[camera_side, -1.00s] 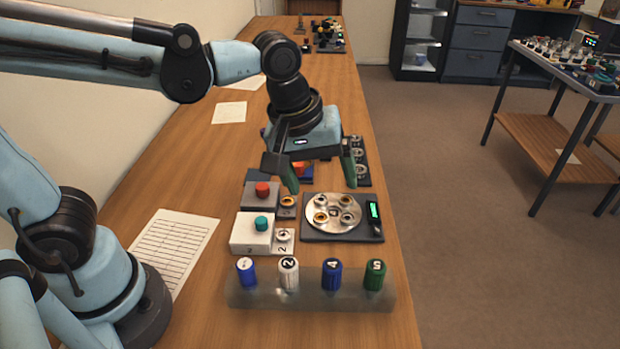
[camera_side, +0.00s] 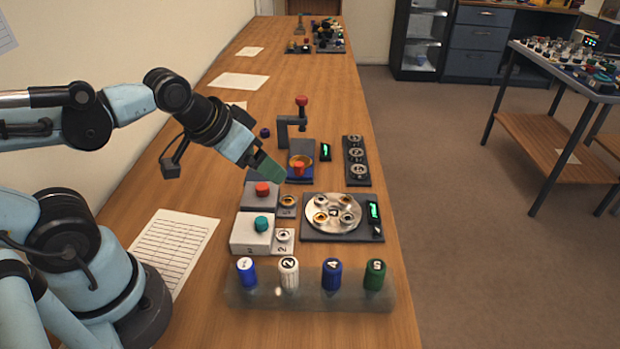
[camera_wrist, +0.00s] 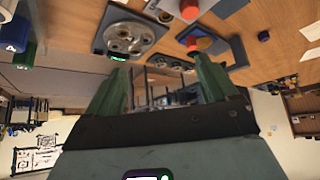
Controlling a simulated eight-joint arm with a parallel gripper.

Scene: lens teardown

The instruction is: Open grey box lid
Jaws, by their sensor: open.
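The grey box (camera_side: 258,201) stands on the bench with a red knob (camera_side: 263,189) on its lid. The lid looks shut. My gripper (camera_side: 268,169) is tilted, with its green fingertips a little above and behind the box, apart from the knob. One finger hides the other in the side view. In the wrist view my gripper (camera_wrist: 160,65) shows two green fingers spread apart with nothing held between them. A red knob (camera_wrist: 189,10) shows at the top edge there, probably the grey box's.
A white box (camera_side: 249,239) with a teal knob stands in front of the grey box. A round-plate station (camera_side: 310,226) lies right. A press (camera_side: 283,133) stands behind. A rack (camera_side: 310,296) of numbered cylinders is in front. Paper (camera_side: 175,245) lies left.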

